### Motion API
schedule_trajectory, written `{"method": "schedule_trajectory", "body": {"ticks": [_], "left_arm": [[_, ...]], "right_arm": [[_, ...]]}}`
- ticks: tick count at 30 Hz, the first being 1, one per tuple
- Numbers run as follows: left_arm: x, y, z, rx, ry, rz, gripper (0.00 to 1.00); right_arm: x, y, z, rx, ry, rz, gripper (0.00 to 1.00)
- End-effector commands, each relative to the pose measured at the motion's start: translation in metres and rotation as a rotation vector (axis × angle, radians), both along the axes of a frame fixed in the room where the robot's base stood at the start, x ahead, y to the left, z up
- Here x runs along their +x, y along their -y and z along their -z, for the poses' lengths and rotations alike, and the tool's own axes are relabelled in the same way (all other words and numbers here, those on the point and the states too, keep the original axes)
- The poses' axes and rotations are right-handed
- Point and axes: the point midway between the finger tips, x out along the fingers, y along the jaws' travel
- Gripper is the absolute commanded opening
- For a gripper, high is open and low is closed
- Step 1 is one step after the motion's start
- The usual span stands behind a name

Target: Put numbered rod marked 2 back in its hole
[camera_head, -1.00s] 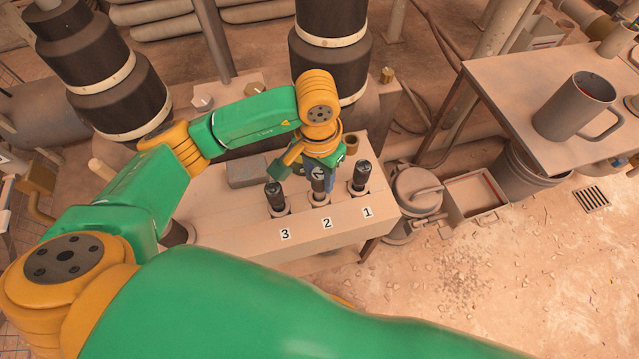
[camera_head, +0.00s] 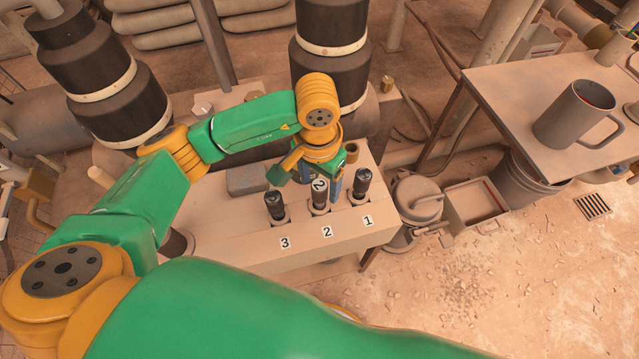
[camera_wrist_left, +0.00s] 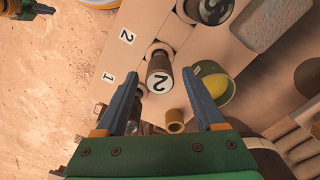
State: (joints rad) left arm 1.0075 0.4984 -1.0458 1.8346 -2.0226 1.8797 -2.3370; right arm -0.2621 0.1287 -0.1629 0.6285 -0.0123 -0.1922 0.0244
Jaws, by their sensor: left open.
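The rod marked 2 (camera_head: 319,194) is dark with a white 2 on its top. It stands upright in the collar behind the 2 label (camera_head: 327,232) on the pale block (camera_head: 240,228). In the left wrist view the rod's top (camera_wrist_left: 160,82) lies between my left gripper's (camera_wrist_left: 160,76) open fingers, with a gap on each side. In the head view my left gripper (camera_head: 307,182) is over the back of the rod. The rod's lower end is hidden in the collar.
The rod behind label 3 (camera_head: 274,204) and the rod behind label 1 (camera_head: 361,183) stand close on either side. Large dark cylinders (camera_head: 331,70) rise behind the block. A table with a grey mug (camera_head: 573,112) is at right. A grey lump (camera_head: 247,180) lies on the block.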

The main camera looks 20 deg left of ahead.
Motion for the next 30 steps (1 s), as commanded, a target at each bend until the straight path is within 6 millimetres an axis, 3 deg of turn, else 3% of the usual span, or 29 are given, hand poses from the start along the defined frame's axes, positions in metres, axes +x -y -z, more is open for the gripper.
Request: {"method": "schedule_trajectory", "body": {"ticks": [6,12,21,30], "left_arm": [[0.0,-0.001,-0.062,0.001,0.007,0.002,0.71],[-0.001,-0.001,-0.098,0.001,0.003,0.001,0.71],[-0.002,-0.001,-0.103,0.0,0.001,0.001,0.71],[-0.002,-0.001,-0.103,0.0,0.0,0.001,0.71]], "right_arm": [[-0.003,-0.002,-0.011,0.003,-0.008,-0.004,0.0],[-0.006,-0.005,-0.018,0.006,-0.014,-0.008,0.0],[-0.008,-0.015,-0.017,0.023,-0.018,-0.01,0.0],[-0.007,-0.013,-0.017,0.019,-0.016,-0.009,0.0]]}}
